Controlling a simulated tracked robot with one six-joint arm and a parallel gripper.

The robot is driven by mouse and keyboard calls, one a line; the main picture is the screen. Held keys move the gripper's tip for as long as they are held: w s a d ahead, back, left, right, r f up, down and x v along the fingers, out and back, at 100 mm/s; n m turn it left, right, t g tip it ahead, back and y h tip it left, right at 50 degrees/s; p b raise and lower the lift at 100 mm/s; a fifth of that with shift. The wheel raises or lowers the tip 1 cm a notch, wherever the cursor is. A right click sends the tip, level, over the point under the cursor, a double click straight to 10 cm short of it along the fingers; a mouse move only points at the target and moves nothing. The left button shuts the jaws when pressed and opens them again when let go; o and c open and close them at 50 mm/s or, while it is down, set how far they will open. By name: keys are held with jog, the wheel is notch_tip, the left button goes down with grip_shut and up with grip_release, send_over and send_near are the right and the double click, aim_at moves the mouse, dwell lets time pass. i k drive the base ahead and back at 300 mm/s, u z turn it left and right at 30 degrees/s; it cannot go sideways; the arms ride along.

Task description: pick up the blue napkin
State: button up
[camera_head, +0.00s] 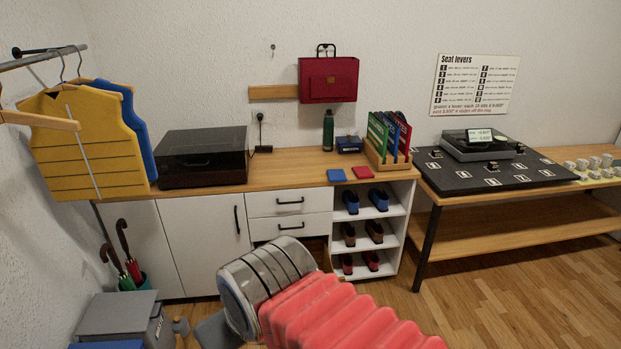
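A small flat blue square (336,176), which looks like the blue napkin, lies on the wooden top of the white cabinet (280,180), near its front edge. A similar red square (362,172) lies just to its right, with a narrow gap between them. My arm, with a red ribbed sleeve and a ringed metal section, fills the bottom centre, in front of the cabinet and lower in the picture than the blue square. I cannot make out my gripper's fingers. Nothing covers the blue square.
A dark-lidded box (203,156) stands left on the top. A rack of coloured folders (388,140), a green bottle (328,130) and a dark blue box (349,145) stand behind the squares. Shoes fill the open shelves below. A second table (520,205) stands right.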

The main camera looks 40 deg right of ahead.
aim_at(334, 176)
jog(key=u, duration=2.9)
jog(key=k, duration=2.85)
